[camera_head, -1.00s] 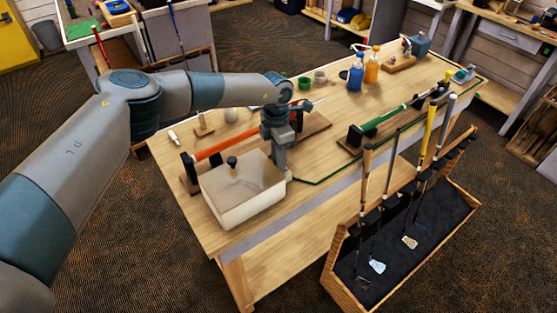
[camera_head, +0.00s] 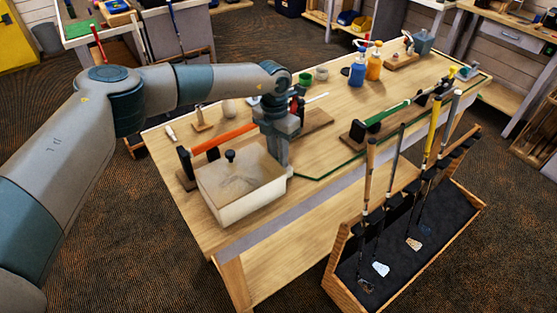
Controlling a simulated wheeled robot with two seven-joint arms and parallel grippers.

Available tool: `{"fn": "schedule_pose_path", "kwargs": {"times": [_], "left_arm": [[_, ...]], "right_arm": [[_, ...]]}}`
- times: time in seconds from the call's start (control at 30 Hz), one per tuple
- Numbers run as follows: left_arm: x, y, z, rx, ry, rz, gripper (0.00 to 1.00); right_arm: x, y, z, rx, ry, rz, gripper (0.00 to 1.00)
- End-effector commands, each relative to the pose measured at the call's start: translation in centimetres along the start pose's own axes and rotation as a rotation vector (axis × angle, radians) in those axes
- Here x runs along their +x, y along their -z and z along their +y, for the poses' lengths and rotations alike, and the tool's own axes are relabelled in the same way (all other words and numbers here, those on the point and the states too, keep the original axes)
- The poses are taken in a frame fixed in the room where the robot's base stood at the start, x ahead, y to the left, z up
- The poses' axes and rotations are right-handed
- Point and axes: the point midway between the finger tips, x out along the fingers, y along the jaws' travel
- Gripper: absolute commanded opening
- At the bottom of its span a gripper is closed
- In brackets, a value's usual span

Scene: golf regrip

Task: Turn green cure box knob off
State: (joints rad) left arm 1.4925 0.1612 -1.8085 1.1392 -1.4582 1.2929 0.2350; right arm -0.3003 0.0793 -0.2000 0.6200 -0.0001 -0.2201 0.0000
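I cannot make out a green knob for certain. A small grey-teal box (camera_head: 424,42) stands at the far right end of the workbench; no knob on it is clear at this size. My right gripper is not in view.
The workbench (camera_head: 330,125) holds an orange-shafted club (camera_head: 225,138), a green-gripped club (camera_head: 388,115), blue (camera_head: 357,72) and orange (camera_head: 374,68) bottles, and a green cup (camera_head: 305,79). A club rack (camera_head: 340,268) stands in front. The bench's middle has free room.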

Motion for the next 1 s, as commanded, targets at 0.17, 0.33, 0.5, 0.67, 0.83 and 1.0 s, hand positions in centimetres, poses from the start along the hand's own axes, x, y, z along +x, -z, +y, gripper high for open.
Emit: {"fn": "schedule_pose_path", "kwargs": {"times": [0.17, 0.33, 0.5, 0.67, 0.83, 1.0], "left_arm": [[0.03, -0.07, 0.03, -0.069, -0.001, -0.009, 0.00], [-0.12, -0.08, 0.02, -0.095, -0.001, -0.011, 0.00], [-0.18, -0.08, 0.02, -0.098, -0.001, -0.011, 0.00], [-0.19, -0.09, 0.02, -0.097, -0.001, -0.011, 0.23], [-0.14, -0.06, 0.02, -0.097, -0.001, -0.010, 0.28], [-0.11, -0.03, 0.01, -0.097, -0.001, -0.009, 0.28]], "right_arm": [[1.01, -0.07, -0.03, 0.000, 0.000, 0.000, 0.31], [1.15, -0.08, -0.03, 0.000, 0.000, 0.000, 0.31], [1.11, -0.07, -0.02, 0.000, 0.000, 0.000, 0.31], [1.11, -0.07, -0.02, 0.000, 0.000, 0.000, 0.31], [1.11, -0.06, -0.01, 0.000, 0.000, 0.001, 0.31], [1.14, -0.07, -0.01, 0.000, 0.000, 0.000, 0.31]]}}
